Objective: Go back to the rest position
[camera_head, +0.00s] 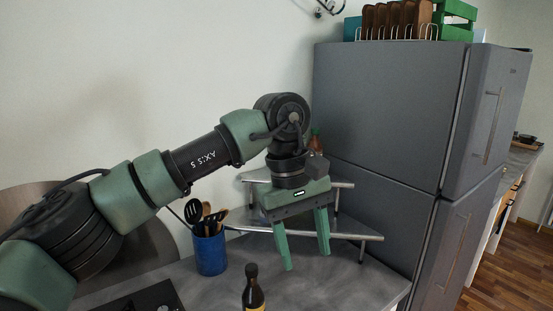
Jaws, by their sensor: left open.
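My left gripper (303,262) hangs over the grey counter with its two green fingers pointing down and spread apart. It is open, and nothing shows between the fingers. My left arm comes in from the left and bends down at the wrist in front of a corner shelf. My right gripper is not in this view.
A dark bottle (253,291) stands at the counter's front. A blue holder (210,253) with utensils stands left of the gripper. A metal corner shelf (345,236) is behind the gripper, with a bottle (316,141) partly hidden. A grey fridge (385,120) stands right.

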